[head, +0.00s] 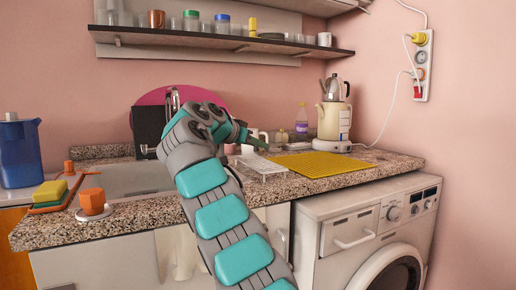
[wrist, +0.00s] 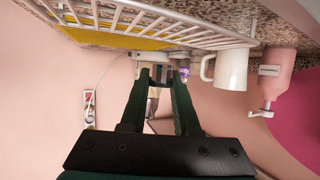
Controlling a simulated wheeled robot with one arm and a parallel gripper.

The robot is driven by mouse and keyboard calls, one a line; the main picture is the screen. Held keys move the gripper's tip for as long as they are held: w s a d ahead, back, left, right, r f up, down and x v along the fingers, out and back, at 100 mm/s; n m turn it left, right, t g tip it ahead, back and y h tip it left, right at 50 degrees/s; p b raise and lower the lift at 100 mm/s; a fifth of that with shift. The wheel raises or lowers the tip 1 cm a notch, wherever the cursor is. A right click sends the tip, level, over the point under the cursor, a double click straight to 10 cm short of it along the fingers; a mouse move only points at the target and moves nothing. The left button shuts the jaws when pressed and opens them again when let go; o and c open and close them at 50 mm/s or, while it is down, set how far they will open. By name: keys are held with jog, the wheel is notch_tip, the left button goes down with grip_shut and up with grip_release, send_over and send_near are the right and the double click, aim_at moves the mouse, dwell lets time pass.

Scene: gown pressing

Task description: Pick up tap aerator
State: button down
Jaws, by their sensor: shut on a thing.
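My gripper (head: 262,144) is over the worktop, above the white dish rack, with its dark green fingers pointing right. In the wrist view, its fingertips (wrist: 159,74) are closed on a small greyish thing (wrist: 159,71), which seems to be the tap aerator. It is small and its details are hard to make out against the background. In the head view I cannot make it out at the fingertips.
A white dish rack (head: 262,166) and a yellow mat (head: 318,164) lie on the granite worktop (head: 385,160). A white mug (wrist: 231,68) and a pink bottle (wrist: 272,73) are nearby. A kettle (head: 333,118) stands at the back right. The sink (head: 135,178) is left.

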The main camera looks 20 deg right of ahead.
jog(key=shift+s+a+r+b, duration=0.1)
jog(key=shift+s+a+b, duration=0.15)
jog(key=shift+b, duration=0.2)
jog(key=s+a+r+b, duration=0.1)
jog(key=s+a+b, duration=0.3)
jog(key=s+a, duration=0.6)
jog(key=shift+s+a+r+b, duration=0.2)
jog(key=shift+s+r+b, duration=0.15)
jog(key=shift+s, duration=0.25)
